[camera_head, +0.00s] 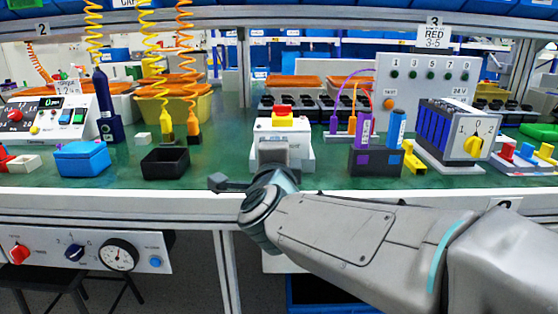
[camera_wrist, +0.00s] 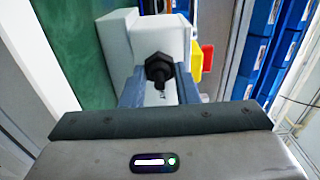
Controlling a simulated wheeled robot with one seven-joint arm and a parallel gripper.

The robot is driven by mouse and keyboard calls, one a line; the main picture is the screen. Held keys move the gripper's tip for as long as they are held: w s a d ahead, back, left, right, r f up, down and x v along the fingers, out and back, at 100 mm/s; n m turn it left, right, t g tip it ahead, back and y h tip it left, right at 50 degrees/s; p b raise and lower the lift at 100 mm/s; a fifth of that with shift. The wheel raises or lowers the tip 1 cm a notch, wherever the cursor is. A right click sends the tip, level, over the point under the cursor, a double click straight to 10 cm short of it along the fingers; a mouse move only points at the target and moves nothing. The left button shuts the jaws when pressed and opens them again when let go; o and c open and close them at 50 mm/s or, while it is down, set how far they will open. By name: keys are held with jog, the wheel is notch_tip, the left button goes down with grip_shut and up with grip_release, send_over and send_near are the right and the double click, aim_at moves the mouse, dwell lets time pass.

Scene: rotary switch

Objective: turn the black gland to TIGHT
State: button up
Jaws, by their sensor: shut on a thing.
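The black gland (camera_wrist: 159,67) shows in the wrist view as a dark hex-shaped fitting against the face of a white box (camera_wrist: 122,42). My gripper (camera_wrist: 160,78) is shut on it, with one blue-grey finger on each side. Small dark marks show just below the gland between the fingers, too small to read. In the head view my gripper (camera_head: 273,156) reaches the front of the white box (camera_head: 296,133), which carries a yellow block with a red button (camera_head: 283,112). The gland is hidden there behind my gripper. No TIGHT mark is legible.
A black tray (camera_head: 165,162) and a blue box (camera_head: 82,158) stand to the left on the green bench. A dark holder with purple and blue cylinders (camera_head: 375,163) and a unit with a yellow knob (camera_head: 474,146) stand to the right. The bench's front edge runs beneath my arm.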

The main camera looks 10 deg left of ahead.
dwell(0.4)
jog(key=o, duration=1)
jog(key=shift+c, duration=0.2)
jog(key=shift+s, duration=0.1)
